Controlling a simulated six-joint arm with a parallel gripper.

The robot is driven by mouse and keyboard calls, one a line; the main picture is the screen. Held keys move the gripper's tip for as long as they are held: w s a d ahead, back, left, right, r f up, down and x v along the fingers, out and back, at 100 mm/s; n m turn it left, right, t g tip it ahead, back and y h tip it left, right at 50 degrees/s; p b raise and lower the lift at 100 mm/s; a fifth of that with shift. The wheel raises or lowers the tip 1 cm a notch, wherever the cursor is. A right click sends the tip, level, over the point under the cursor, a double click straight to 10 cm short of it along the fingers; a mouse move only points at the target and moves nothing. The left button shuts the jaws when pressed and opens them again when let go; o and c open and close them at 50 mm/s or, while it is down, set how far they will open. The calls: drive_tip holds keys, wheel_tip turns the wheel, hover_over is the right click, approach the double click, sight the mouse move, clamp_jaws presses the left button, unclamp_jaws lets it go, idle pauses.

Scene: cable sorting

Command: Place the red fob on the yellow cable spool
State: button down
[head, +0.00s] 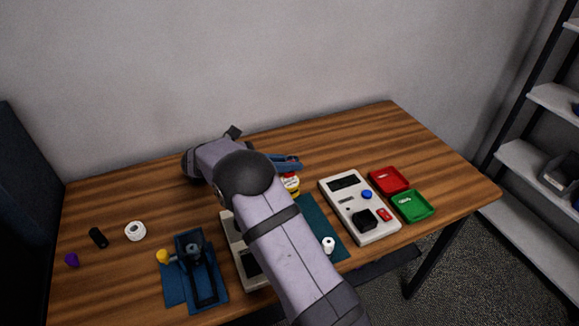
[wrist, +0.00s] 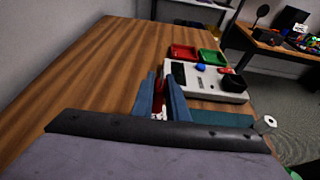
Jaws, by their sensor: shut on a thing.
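My gripper (head: 298,164) reaches over the back middle of the table, its blue fingers shut. In the wrist view my gripper (wrist: 163,88) has a narrow strip of red between its fingers, which I take for the red fob (wrist: 162,87); most of it is hidden.
A pale panel (head: 338,192) with black, blue and red parts stands to the right, beside a red tray (head: 401,176) and a green tray (head: 424,209). A white spool (head: 328,245) is on the teal mat (head: 312,213). A blue stand (head: 207,293) is at the front left.

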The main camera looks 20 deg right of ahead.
drive_tip(key=shift+f, duration=0.85)
drive_tip(key=shift+f, duration=0.1)
drive_tip(key=c, duration=1.7)
unclamp_jaws()
drive_tip(key=shift+c, duration=0.2)
drive_tip(key=b+v, duration=0.2)
drive_tip(key=v, duration=1)
drive_tip(key=shift+d, duration=0.1)
